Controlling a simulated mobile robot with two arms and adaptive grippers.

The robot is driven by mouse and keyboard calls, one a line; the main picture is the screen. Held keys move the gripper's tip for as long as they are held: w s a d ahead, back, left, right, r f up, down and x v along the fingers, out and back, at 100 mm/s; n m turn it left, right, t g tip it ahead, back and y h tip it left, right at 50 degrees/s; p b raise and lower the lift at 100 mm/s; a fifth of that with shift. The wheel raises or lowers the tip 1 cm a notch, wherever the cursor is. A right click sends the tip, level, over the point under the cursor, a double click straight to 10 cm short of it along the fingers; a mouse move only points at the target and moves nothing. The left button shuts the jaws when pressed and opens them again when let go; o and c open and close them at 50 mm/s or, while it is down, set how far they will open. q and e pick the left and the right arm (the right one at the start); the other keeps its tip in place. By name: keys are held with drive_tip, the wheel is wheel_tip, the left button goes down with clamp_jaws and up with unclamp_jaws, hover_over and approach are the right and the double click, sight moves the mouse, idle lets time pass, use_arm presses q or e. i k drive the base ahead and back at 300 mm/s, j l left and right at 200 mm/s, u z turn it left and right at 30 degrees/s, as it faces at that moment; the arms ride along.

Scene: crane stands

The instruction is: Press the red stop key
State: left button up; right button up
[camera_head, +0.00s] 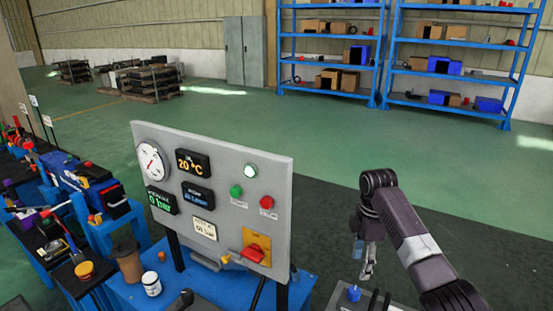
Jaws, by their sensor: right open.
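A grey upright control panel (222,164) stands at the centre on a blue bench. A round red button (266,202) sits near its right edge, with a green button (236,190) to its left and a lit white lamp (250,170) above. A red rotary handle (254,254) on a yellow plate is lower on the panel. My right gripper (366,268) hangs pointing down, right of the panel and apart from it. It is open, and I see nothing held in it. My left gripper is out of view.
The panel carries a round gauge (152,160) and several dark displays. A white jar (151,285) and a brown cup (128,262) stand on the blue bench (215,290). Cluttered benches fill the left. Blue shelves (384,50) stand far back; the green floor between is clear.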

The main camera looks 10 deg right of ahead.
sight(266, 202)
drive_tip(key=k+j, duration=0.15)
drive_tip(key=j, duration=0.25)
drive_tip(key=k+j, duration=0.15)
drive_tip(key=j, duration=0.2)
drive_tip(key=k+j, duration=0.15)
drive_tip(key=j, duration=0.25)
drive_tip(key=k+j, duration=0.15)
drive_tip(key=j, duration=0.25)
drive_tip(key=k+j, duration=0.15)
drive_tip(key=j, duration=0.25)
